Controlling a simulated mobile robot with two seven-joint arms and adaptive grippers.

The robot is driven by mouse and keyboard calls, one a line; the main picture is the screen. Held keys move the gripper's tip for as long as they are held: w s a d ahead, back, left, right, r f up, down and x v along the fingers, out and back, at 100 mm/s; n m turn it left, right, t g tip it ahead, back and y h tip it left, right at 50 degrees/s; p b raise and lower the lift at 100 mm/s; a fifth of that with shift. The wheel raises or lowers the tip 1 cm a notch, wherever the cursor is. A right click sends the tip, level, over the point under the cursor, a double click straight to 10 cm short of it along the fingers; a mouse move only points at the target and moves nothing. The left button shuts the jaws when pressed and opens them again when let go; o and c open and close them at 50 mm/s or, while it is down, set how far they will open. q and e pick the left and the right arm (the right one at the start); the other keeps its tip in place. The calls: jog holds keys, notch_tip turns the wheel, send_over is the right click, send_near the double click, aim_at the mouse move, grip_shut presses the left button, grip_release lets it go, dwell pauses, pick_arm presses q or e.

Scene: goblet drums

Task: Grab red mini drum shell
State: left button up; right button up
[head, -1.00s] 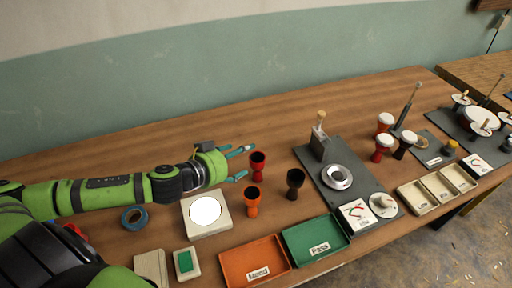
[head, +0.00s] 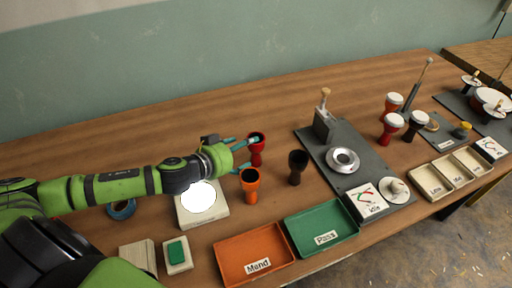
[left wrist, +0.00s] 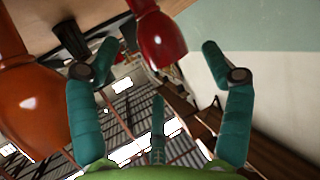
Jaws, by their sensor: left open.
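The red mini drum shell (head: 257,152) stands upright on the wooden table, behind the orange shell (head: 250,185) and left of the black shell (head: 298,166). My left gripper (head: 247,155) is open and low beside the red shell, with one finger overlapping its rim in the head view. In the left wrist view the red shell (left wrist: 160,36) shows between the spread teal fingertips (left wrist: 158,50). I cannot tell whether they touch it. My right gripper is not in view.
Orange (head: 228,262) and green (head: 318,222) trays lie along the front edge. A grey press station (head: 318,150) stands to the right, with finished drums (head: 392,122) beyond. The table behind the shells is clear.

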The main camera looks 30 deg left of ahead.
aim_at(253, 155)
pick_arm(q)
jog(key=p+x, duration=0.1)
jog(key=x, duration=0.3)
jog(key=shift+w+a+r, duration=0.1)
jog(key=shift+a+r, duration=0.05)
jog(key=shift+w+f, duration=0.3)
jog(key=shift+w, duration=0.1)
jog(key=c, duration=1.1)
